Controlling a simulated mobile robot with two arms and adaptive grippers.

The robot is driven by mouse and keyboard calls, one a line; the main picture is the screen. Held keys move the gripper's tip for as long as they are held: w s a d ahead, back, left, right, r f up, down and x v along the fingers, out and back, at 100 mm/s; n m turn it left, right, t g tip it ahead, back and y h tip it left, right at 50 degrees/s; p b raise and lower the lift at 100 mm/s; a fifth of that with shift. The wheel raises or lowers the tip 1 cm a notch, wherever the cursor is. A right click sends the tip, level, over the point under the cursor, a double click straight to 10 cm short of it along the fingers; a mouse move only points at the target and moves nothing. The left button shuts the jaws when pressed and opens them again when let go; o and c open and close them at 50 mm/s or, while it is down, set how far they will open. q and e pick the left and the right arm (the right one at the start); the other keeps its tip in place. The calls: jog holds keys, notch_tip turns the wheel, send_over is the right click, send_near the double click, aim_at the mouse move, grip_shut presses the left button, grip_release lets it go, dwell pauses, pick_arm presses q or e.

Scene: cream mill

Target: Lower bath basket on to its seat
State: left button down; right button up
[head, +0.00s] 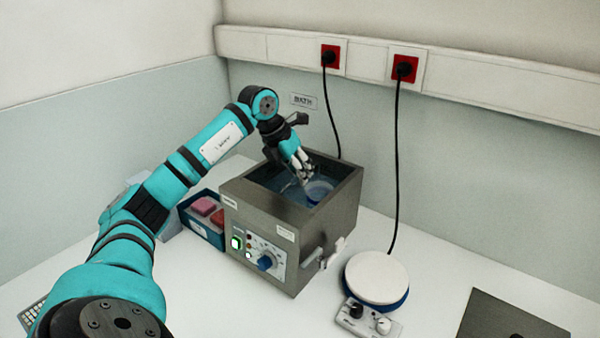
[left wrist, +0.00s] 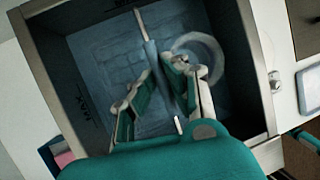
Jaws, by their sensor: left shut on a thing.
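The grey metal bath (head: 318,222) stands on the white bench, open at the top with water inside. My left gripper (head: 304,176) reaches down into its opening from the left and is shut on a thin bar, seemingly the handle of the bath basket (left wrist: 151,52). In the left wrist view the bar runs between the fingers of my left gripper (left wrist: 158,85). The basket's body and its seat are hard to make out in the dark water. I cannot tell whether the basket touches its seat. My right gripper is out of view.
A pale round ring or cup (head: 318,190) sits in the bath's right part, close to the fingers. A blue box with pink items (head: 204,207) stands left of the bath. A round white plate device (head: 376,278) stands right of it. Cords hang behind.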

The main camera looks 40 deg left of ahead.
pick_arm(q)
jog(key=shift+f, duration=0.15)
jog(key=c, duration=0.9)
grip_release()
jog(key=shift+o, duration=0.2)
jog(key=shift+r+p, duration=1.5)
jog(key=shift+r, duration=0.05)
jog(key=shift+r, duration=0.1)
jog(key=shift+r+p, duration=1.4)
